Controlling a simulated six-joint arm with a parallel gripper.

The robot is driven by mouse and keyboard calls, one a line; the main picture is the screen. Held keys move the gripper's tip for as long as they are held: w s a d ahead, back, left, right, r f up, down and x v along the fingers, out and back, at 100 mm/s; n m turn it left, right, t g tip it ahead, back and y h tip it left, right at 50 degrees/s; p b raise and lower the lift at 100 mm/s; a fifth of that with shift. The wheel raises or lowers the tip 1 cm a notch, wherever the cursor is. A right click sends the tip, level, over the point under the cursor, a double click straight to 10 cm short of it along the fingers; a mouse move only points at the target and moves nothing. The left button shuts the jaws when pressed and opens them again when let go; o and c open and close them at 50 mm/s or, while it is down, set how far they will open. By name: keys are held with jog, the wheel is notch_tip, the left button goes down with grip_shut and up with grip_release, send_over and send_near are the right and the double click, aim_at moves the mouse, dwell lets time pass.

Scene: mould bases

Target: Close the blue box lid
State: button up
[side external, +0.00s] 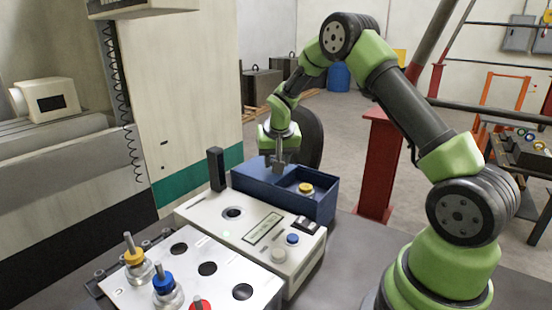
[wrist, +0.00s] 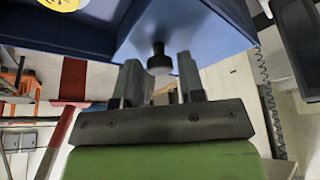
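The blue box (side external: 318,208) stands behind the white device. Its blue lid (side external: 258,179) covers the left part, and the right part is open with a yellow-topped piece (side external: 306,188) inside. In the wrist view the lid (wrist: 190,25) carries a dark round knob (wrist: 159,62). My gripper (side external: 278,166) is at the back of the lid, pointing down. In the wrist view my gripper (wrist: 159,80) is open, with one finger on each side of the knob and visible gaps. I cannot tell whether the fingertips reach fully around it.
A white device (side external: 225,238) with a small screen and a blue button stands in front of the box. A dark upright block (side external: 216,169) stands at the box's left. A grey plate with holes (side external: 185,275) holds several coloured-topped pieces. A red post (side external: 380,165) is behind, right.

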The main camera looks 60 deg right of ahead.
grip_shut()
jog(key=s, duration=0.8)
jog(key=shift+s, duration=0.1)
jog(key=shift+o, duration=1.9)
grip_release()
jog(key=shift+r, duration=0.1)
jog(key=v, duration=1)
